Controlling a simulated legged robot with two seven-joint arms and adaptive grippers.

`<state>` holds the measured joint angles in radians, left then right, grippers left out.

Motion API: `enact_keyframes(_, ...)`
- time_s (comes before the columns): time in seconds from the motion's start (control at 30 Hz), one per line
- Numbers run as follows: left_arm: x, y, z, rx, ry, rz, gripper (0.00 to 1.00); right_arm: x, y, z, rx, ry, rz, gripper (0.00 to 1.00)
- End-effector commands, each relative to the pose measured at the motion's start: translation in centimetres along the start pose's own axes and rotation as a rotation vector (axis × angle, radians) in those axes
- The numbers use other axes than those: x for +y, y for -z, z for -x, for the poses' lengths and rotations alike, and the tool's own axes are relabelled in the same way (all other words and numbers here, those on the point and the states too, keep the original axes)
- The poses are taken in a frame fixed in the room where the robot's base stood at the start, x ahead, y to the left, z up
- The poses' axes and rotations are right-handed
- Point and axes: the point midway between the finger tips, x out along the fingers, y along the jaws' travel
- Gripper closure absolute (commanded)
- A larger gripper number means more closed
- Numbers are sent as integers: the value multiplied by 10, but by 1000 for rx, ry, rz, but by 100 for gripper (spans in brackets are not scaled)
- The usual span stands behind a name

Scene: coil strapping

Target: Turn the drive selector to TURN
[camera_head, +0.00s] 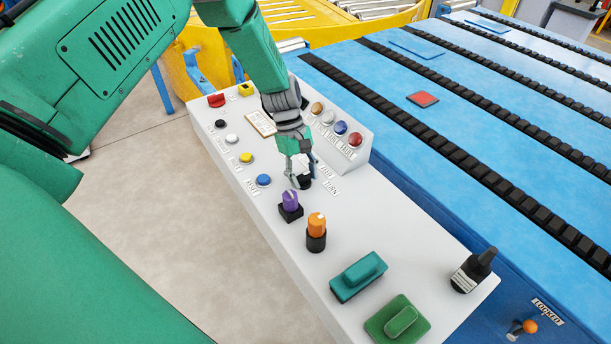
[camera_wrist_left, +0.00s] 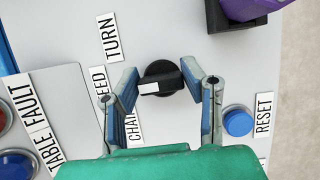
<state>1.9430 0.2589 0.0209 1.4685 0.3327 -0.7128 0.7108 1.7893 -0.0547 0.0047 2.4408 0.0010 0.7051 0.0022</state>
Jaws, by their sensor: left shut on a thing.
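The drive selector is a black round knob (camera_wrist_left: 172,76) with a raised bar and a white mark on it. In the left wrist view the white mark is on the bar's left end, towards the partly covered FEED label (camera_wrist_left: 99,82). The TURN label (camera_wrist_left: 110,37) is above that, and the CHAIN label (camera_wrist_left: 132,125) is partly behind a finger. My left gripper (camera_wrist_left: 159,74) is shut on the selector, one finger at each side. In the head view my left gripper (camera_head: 302,179) comes down over the selector and mostly hides it. My right gripper is not in view.
On the white console (camera_head: 350,215), a purple knob (camera_head: 290,200) and an orange knob (camera_head: 316,225) stand close by. A blue RESET button (camera_wrist_left: 237,122) is beside the right finger. A raised box with several buttons (camera_head: 341,127) is behind. The blue chain table (camera_head: 440,150) lies beyond.

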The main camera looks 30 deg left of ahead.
Motion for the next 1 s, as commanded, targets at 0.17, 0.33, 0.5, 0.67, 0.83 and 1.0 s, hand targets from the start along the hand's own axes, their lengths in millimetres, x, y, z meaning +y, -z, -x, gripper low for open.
enact_keyframes(0.17,1,5,0,12,61,-153,92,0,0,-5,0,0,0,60)
enact_keyframes(0.33,2,6,0,12,122,-303,92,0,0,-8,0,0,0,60)
enact_keyframes(0.5,2,5,0,13,181,-446,92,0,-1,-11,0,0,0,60)
enact_keyframes(0.67,2,5,1,14,230,-564,92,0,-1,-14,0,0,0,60)
enact_keyframes(0.83,3,5,1,15,270,-661,92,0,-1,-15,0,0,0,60)
enact_keyframes(1.0,3,4,2,15,296,-726,92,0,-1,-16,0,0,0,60)
